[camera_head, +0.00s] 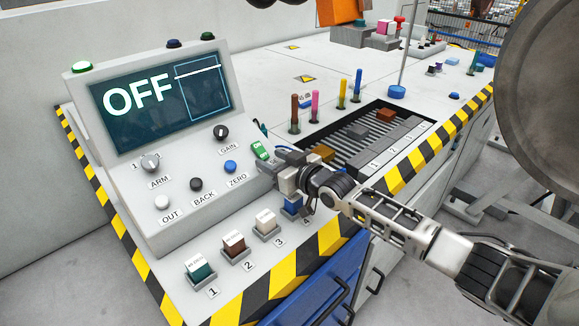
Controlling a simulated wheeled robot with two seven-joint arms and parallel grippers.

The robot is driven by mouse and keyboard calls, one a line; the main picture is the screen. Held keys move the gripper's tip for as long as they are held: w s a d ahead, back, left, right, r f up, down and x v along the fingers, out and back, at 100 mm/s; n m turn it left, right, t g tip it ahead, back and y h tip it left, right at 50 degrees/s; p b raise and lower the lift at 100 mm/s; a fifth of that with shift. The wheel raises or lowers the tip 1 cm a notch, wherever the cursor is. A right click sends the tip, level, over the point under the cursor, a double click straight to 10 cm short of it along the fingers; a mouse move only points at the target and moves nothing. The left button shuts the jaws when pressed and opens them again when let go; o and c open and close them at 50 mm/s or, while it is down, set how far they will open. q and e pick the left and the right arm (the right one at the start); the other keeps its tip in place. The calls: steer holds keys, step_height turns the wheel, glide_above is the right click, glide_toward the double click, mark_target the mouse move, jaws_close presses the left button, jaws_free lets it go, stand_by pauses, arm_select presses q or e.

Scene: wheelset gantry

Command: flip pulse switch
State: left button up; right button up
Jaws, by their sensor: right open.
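The grey control console (200,212) stands at the left, and its tilted screen (165,95) reads "OFF". Its face carries the ARM knob (150,163), the GAIN knob (221,132), and the OUT (162,202), BACK (196,184) and ZERO (231,167) buttons. I can read no label saying pulse. A small green part (261,150) shows at the console's right edge, beside my right gripper; I cannot tell if it is a switch. My right gripper (272,163) is open at that edge, right of ZERO. Its wrist hides what lies behind it. My left gripper is not in view.
Labelled coloured blocks in holders, such as the teal one (200,268), line the front ledge. A slotted dark tray (345,142) and upright coloured pegs (316,106) stand behind my right arm. A large grey disc (545,90) fills the upper right.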

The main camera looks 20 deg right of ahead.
steer(key=p+v, duration=0.1)
steer(key=v, duration=1.4)
steer(key=shift+s, duration=0.25)
steer(key=shift+d, duration=0.1)
steer(key=s+a+f+g, duration=0.2)
steer(key=s+a+f, duration=0.1)
steer(key=f, duration=0.1)
steer(key=shift+s+a+h, duration=0.2)
steer(key=shift+a+h, duration=0.1)
steer(key=s+a+f+g, duration=0.1)
steer(key=s, duration=0.1)
steer(key=s+a+f+g+h, duration=0.1)
steer(key=s, duration=0.1)
steer(key=s+a+f+g, duration=0.1)
steer(key=s, duration=0.1)
steer(key=shift+s+f+h, duration=0.15)
steer(key=shift+f+h, duration=0.15)
steer(key=shift+f, duration=0.05)
steer(key=s+d+f+m+g+h, duration=0.15)
steer(key=s+g+h, duration=0.4)
steer(key=s, duration=1.05)
steer(key=w+a+f+t+y, duration=0.4)
steer(key=w+a+f+t, duration=0.1)
steer(key=w+a+t, duration=0.1)
steer(key=shift+a+f+y, duration=0.25)
steer(key=shift+f+y, duration=0.05)
steer(key=shift+y, duration=0.05)
